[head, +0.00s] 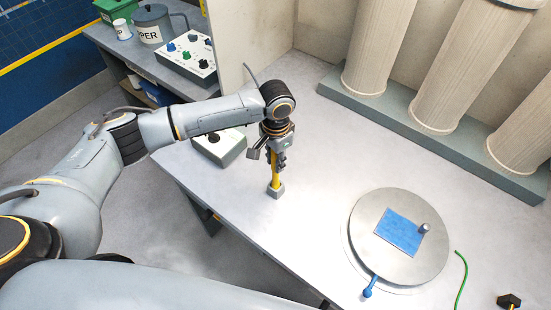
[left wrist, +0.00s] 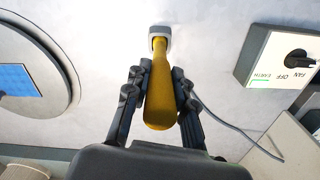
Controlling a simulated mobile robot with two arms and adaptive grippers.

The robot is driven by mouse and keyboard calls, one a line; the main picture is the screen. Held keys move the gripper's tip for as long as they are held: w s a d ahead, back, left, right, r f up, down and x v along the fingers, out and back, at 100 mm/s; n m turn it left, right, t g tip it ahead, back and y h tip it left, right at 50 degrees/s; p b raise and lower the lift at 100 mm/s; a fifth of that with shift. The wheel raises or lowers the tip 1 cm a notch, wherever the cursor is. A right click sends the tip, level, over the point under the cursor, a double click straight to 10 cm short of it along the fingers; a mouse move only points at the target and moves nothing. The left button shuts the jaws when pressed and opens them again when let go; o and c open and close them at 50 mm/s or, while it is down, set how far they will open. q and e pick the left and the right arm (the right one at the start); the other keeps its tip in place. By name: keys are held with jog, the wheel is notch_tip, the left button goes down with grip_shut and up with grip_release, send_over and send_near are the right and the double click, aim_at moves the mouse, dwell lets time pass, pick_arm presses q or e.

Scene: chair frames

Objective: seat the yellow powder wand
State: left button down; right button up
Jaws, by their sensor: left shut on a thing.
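The yellow powder wand (head: 275,179) stands roughly upright, its lower end meeting a small grey block (head: 276,191) on the bench. My left gripper (head: 278,161) is shut on the wand above the block and hides part of it in the head view. In the left wrist view the wand (left wrist: 160,95) runs between the two dark fingers (left wrist: 156,82), its narrow end at the grey block (left wrist: 160,34). How deep the end sits in the block cannot be told. My right gripper is not in view.
A round grey plate (head: 420,265) with a blue square (head: 396,232) and a blue-tipped lever (head: 368,292) lies to the right. A fan control box (left wrist: 262,62) stands near the wand. Pale columns (head: 380,45) line the back. The bench between wand and plate is clear.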

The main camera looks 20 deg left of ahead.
pick_arm(q)
jog(key=c, duration=1.1)
grip_release()
jog(key=shift+o, duration=0.2)
notch_tip(320, 180, up, 12)
